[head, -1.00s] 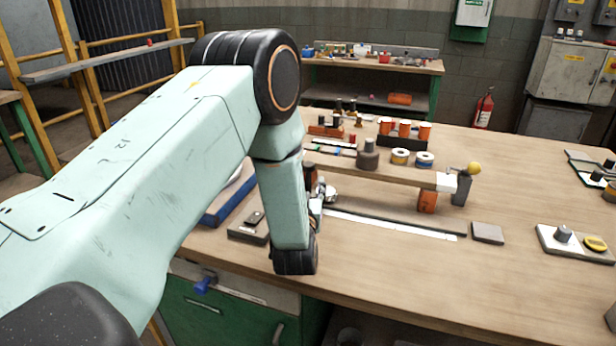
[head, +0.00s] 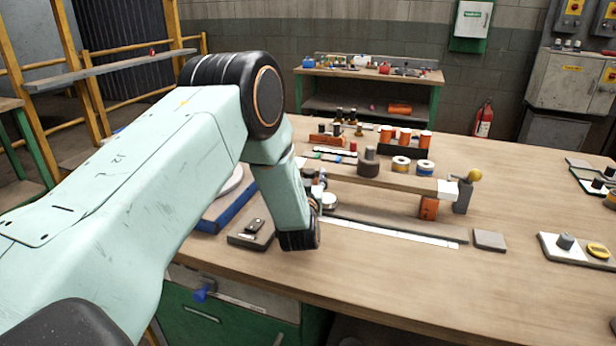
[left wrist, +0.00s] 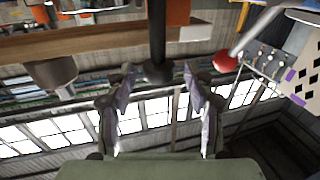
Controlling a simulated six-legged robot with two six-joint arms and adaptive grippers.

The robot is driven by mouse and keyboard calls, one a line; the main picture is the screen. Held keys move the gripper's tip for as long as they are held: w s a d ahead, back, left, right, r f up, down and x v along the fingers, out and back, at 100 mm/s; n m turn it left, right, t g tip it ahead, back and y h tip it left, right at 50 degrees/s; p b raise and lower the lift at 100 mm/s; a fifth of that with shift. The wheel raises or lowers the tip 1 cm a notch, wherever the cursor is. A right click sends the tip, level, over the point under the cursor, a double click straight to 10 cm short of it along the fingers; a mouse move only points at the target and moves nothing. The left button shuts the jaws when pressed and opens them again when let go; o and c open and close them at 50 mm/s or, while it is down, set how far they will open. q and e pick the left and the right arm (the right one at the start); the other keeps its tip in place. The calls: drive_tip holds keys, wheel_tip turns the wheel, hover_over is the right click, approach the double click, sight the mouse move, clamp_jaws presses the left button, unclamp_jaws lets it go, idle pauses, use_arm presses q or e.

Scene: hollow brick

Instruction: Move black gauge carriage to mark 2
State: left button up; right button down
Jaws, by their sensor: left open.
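A long flat rail with a white scale strip (head: 390,234) lies along the bench in front of the raised wooden shelf in the head view. Its left end is behind my left arm. I cannot make out the mark numbers or clearly identify the black gauge carriage in the head view. The left wrist view shows my left gripper (left wrist: 159,76) open, its two fingers apart. A black stem with a flared end (left wrist: 157,40) shows between the fingertips; it may be part of the carriage, and I cannot tell whether they touch. My right gripper is not in view.
A grey block (head: 490,240) lies right of the rail.

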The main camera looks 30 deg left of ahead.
use_arm(q)
drive_tip(key=shift+w+f, duration=0.1)
drive_tip(key=shift+w, duration=0.05)
drive_tip(key=shift+w, duration=0.1)
drive_tip(key=c, duration=0.3)
drive_tip(key=shift+c, duration=1.4)
clamp_jaws()
